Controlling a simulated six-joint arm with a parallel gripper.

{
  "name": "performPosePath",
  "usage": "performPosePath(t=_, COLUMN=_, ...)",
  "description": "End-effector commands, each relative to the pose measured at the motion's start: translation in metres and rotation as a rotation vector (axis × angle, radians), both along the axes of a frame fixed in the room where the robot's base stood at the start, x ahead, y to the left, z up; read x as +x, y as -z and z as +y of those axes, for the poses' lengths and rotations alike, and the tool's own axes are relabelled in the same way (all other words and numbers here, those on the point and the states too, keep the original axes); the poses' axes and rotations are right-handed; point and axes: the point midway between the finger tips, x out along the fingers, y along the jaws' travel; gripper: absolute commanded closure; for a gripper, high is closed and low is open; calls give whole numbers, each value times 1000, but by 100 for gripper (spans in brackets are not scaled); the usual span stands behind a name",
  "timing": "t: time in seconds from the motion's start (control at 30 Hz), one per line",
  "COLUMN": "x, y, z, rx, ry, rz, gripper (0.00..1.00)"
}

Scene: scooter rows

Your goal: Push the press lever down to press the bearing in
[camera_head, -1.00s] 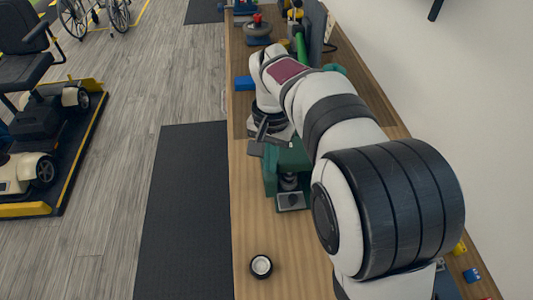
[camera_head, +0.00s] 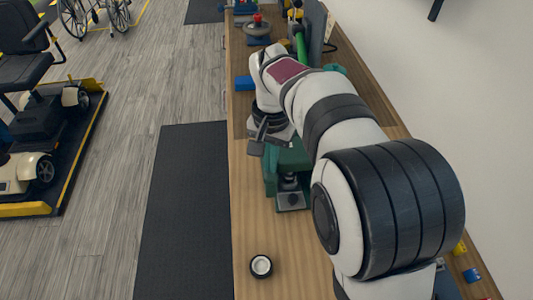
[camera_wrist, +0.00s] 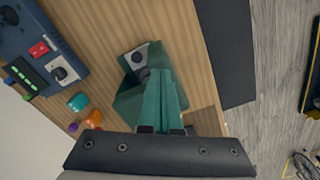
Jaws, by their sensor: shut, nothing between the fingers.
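The green press (camera_head: 288,160) stands on the wooden bench, partly hidden behind my arm in the head view. Its ram sits over a small grey base plate (camera_head: 292,201). The wrist view shows the press from above (camera_wrist: 160,97), with the plate (camera_wrist: 140,57) beyond it. The bearing under the ram cannot be made out.
A dark ring with a white inside (camera_head: 261,266) lies on the bare near part of the bench. A blue block (camera_head: 244,82) and a red-topped fixture (camera_head: 257,26) stand farther off. The wrist view shows a blue unit (camera_wrist: 40,50) and small coloured parts.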

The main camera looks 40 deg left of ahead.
Motion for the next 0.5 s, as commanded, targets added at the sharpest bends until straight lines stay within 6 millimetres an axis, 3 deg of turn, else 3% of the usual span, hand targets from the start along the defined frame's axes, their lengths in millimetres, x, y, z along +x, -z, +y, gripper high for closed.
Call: performPosePath(t=0.5, x=0, y=4, z=0, rx=-1, ry=0, rz=1, gripper=100)
